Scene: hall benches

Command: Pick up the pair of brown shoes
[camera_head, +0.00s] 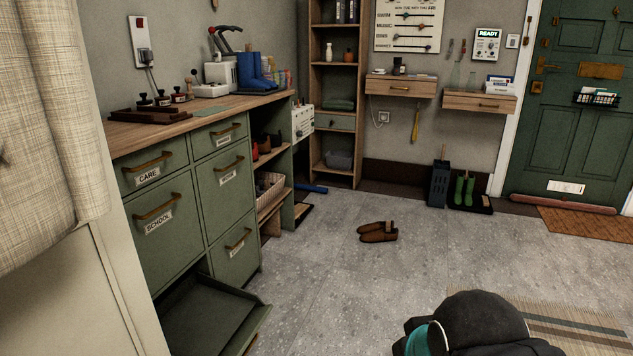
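The pair of brown shoes (378,232) lies on the grey floor in the middle of the room. The two shoes are side by side, with clear floor around them. A dark rounded part of my arm with a teal patch shows at the bottom right, apart from the shoes and nearer the camera. My gripper's fingers cannot be made out.
An open low drawer (215,318) juts out from the green cabinet (160,225) at the left. A striped rug (575,325) lies at the lower right. Green boots (464,190) stand on a tray by the back wall. The floor between is free.

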